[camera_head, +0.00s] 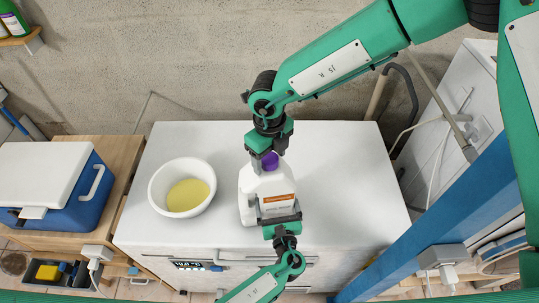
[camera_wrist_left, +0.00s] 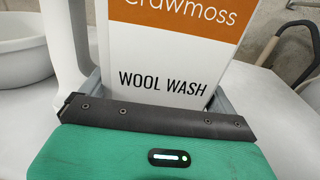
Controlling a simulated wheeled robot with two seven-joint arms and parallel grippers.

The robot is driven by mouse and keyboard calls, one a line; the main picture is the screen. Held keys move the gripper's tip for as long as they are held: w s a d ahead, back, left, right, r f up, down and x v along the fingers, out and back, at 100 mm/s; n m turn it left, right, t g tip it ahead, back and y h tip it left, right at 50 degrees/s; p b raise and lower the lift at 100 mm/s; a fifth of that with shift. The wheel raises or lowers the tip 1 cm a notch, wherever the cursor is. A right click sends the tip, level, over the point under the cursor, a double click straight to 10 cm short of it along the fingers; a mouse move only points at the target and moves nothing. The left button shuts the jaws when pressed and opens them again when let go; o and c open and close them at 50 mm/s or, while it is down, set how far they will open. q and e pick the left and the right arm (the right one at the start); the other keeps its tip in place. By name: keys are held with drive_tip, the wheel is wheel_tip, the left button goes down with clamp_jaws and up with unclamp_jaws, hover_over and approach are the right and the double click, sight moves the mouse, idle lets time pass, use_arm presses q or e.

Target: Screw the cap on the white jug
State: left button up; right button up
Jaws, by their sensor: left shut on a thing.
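The white jug (camera_head: 251,188) stands upright on the white worktop and has an orange and white label. The label also shows in the left wrist view (camera_wrist_left: 170,58) and reads "Wool Wash". My left gripper (camera_head: 281,219) is shut on the jug's lower body from the front; in the left wrist view its jaws (camera_wrist_left: 152,105) lie on both sides of the label. The purple cap (camera_head: 270,161) is at the jug's top. My right gripper (camera_head: 267,151) points down right at the cap, its fingers partly hiding it. I cannot tell whether they grip it, or how the cap sits on the neck.
A white bowl (camera_head: 158,199) with yellow contents stands left of the jug. The white worktop (camera_head: 345,185) is clear to the right. A blue cooler with a white lid (camera_head: 62,190) is at far left, and a blue post (camera_head: 440,225) rises at right.

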wheel_tip(320, 180, up, 8)
drive_tip(key=shift+f, duration=0.25)
idle(0.4)
use_arm(q)
drive_tip(key=o, duration=1.6)
drive_tip(key=shift+c, duration=0.2)
drive_tip(key=shift+s, duration=0.1)
